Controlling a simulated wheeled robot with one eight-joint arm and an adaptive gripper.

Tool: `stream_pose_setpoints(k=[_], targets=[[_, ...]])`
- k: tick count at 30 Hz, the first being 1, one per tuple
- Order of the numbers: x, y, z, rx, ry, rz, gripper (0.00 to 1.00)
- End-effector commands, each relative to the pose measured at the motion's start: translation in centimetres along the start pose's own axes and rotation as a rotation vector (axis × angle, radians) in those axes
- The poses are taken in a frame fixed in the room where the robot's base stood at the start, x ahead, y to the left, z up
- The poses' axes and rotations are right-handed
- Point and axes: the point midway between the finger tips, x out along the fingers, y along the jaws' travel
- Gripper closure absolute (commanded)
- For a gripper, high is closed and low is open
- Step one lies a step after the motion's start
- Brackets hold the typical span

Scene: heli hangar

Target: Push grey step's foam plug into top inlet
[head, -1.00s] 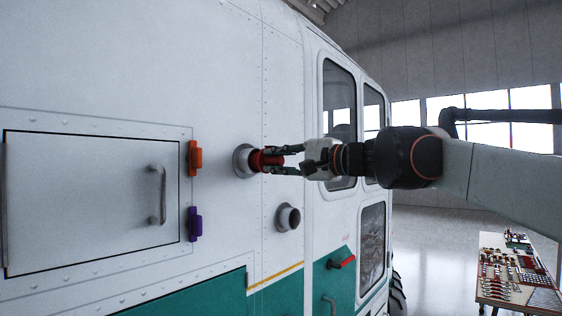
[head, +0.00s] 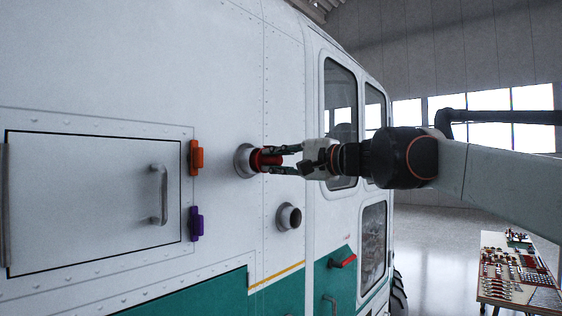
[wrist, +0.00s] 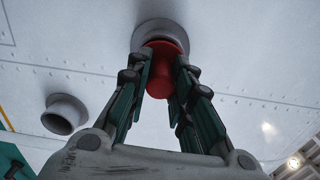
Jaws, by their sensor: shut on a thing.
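The red foam plug (head: 262,160) sits at the mouth of the grey top inlet (head: 243,160) on the white helicopter side. My gripper (head: 274,161) is shut on the plug, one finger on each side of it. In the wrist view the plug (wrist: 165,72) shows between my fingers (wrist: 161,88), with its far end at the inlet ring (wrist: 160,30). How deep it sits in the inlet is hidden. The lower inlet (head: 289,216) is open and empty; it also shows in the wrist view (wrist: 64,114). I cannot make out a grey step.
A hatch with a handle (head: 159,194) and orange (head: 196,158) and purple (head: 195,223) latches is at left. A red handle (head: 343,261) is below the windows. A loaded tool table (head: 515,275) stands at right, with clear floor before it.

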Motion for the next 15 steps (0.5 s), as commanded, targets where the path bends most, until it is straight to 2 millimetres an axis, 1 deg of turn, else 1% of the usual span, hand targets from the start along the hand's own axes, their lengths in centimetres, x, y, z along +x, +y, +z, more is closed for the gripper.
stream_pose_setpoints(k=[15], targets=[[0.73, -0.01, 0.05, 0.000, -0.001, 0.000, 1.00]])
